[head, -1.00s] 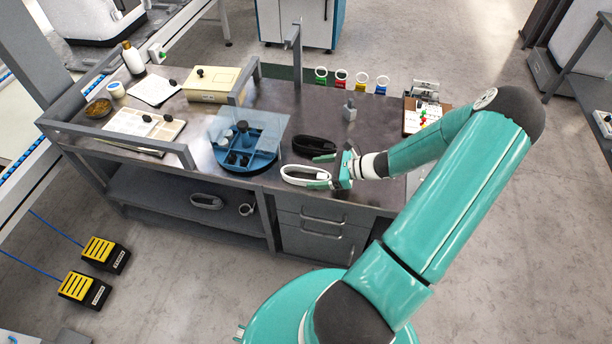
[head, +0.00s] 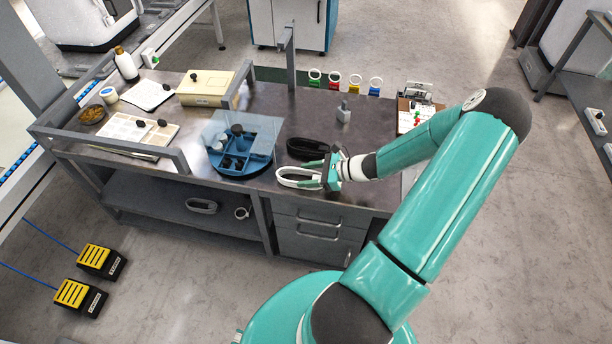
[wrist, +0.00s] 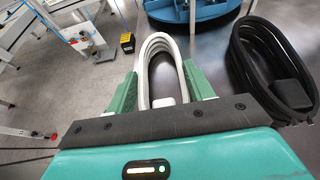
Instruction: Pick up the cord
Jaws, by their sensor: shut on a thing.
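A white coiled cord (head: 288,183) lies at the front edge of the dark bench top, and it also shows in the wrist view (wrist: 158,40). My gripper (head: 326,172) is at the cord's right end. In the wrist view, the green fingers of my gripper (wrist: 160,72) stand on both sides of the coil's near end and are shut on it. A black coiled cord (head: 306,147) lies just behind the white one, apart from my fingers; it is at the right in the wrist view (wrist: 242,72). I cannot tell whether the white cord is clear of the bench.
A blue round tray (head: 240,165) under a clear panel (head: 238,127) stands left of the cords. A small grey object (head: 343,115) stands behind them. Coloured rings (head: 334,80) line the back edge. A grey rail (head: 130,146) borders the bench's left front.

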